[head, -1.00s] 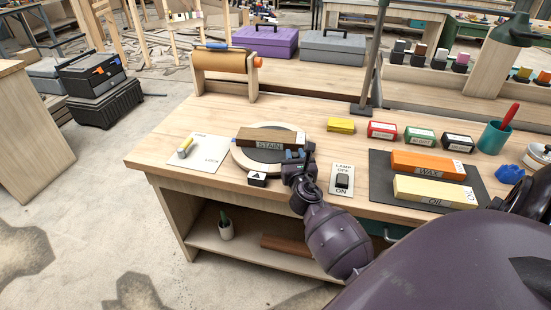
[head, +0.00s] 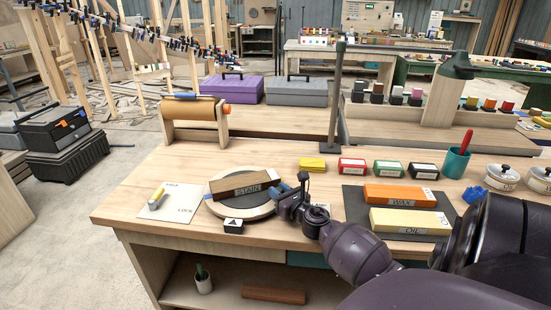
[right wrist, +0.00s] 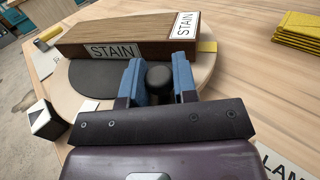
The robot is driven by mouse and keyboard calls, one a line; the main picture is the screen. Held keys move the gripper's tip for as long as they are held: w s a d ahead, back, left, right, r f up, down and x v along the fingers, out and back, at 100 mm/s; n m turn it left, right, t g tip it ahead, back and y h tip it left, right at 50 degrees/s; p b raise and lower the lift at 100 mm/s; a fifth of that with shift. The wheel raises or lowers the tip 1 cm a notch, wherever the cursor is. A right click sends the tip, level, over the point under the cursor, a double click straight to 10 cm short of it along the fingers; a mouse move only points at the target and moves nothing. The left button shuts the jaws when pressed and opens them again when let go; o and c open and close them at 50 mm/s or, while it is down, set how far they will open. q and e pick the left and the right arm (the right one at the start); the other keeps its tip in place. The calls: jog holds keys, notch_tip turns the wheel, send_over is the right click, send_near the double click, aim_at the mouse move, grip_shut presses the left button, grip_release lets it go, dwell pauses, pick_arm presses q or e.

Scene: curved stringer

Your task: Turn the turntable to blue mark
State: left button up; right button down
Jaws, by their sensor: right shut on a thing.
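The turntable (head: 263,209) is a pale round disc with a dark centre on the workbench. A brown wooden block labelled STAIN (head: 238,186) lies across it at a slant, its right end farther back. A small block with a black triangle (head: 233,226) stands at the turntable's front edge. My right gripper (head: 280,191) is at the turntable's right side. In the right wrist view its blue fingers (right wrist: 158,80) are shut around a dark round knob (right wrist: 158,75) beside the STAIN block. A yellow mark (right wrist: 208,46) shows near the block's end. My left gripper is not in view.
A white card (head: 170,208) with a yellow-grey piece lies left of the turntable. WAX (head: 398,194) and OIL (head: 410,220) blocks lie on a dark mat at right. Small coloured boxes (head: 352,165) stand behind. My right arm covers most of the lamp switch plate.

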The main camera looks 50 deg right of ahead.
jog(key=shift+d+y, duration=0.2)
jog(key=shift+y, duration=0.1)
jog(key=c, duration=0.9)
grip_release()
jog(key=shift+s, duration=0.1)
jog(key=v, duration=1)
jog(key=shift+s+a+f, duration=0.1)
jog(key=shift+s, duration=0.15)
